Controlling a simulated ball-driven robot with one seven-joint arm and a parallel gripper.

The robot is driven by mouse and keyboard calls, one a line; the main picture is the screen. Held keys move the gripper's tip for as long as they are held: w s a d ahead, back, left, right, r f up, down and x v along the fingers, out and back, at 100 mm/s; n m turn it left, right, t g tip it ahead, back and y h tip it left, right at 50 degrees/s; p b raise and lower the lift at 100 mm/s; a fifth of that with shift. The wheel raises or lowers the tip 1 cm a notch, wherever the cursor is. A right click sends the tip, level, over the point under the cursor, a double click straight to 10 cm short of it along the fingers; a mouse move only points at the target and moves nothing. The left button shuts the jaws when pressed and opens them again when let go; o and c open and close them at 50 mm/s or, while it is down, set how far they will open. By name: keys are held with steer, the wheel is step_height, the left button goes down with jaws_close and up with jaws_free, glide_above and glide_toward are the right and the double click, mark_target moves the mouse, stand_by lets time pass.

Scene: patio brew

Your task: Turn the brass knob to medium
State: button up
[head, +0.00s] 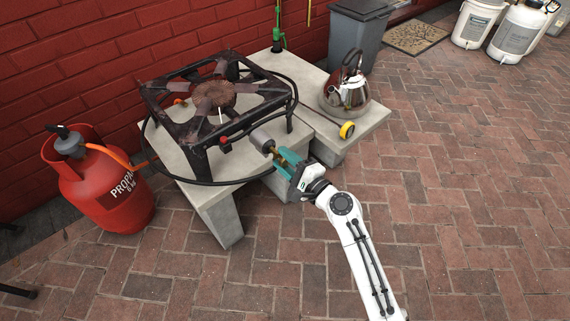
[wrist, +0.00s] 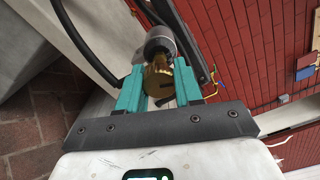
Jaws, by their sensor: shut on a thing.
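The brass knob (wrist: 157,78) sits at the end of a dark grey cylindrical valve body (wrist: 160,42) in the wrist view. In the head view the valve body (head: 262,140) sticks out from the front of the black burner frame (head: 183,131). My gripper (head: 279,157) reaches it from the lower right. Its teal fingers lie on both sides of the knob and are shut on it, as the wrist view also shows (wrist: 158,86). The fingers partly hide the knob in the head view. I cannot read any setting marks.
The burner stands on a concrete slab bench. A red propane cylinder (head: 105,195) with an orange hose (head: 108,152) stands at left. A black hose loops around the burner.

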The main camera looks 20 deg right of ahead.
steer(key=n+b, duration=0.1)
steer(key=n, duration=0.1)
steer(key=n+b, duration=0.1)
steer(key=n, duration=0.1)
steer(key=shift+d+f+b, duration=0.2)
steer(key=shift+f+b, duration=0.1)
steer(key=shift+f, duration=0.1)
steer(key=shift+r+n+b, duration=0.2)
steer(key=shift+n+b, duration=0.7)
steer(key=shift+n, duration=0.9)
steer(key=shift+d, duration=0.1)
steer(key=o, duration=0.8)
steer(key=shift+r, duration=0.1)
steer(key=shift+o, duration=1.2)
steer(key=shift+r, duration=0.1)
steer(key=shift+s, duration=0.1)
steer(key=p+v, duration=0.1)
steer(key=v, duration=0.9)
steer(key=shift+s, duration=0.35)
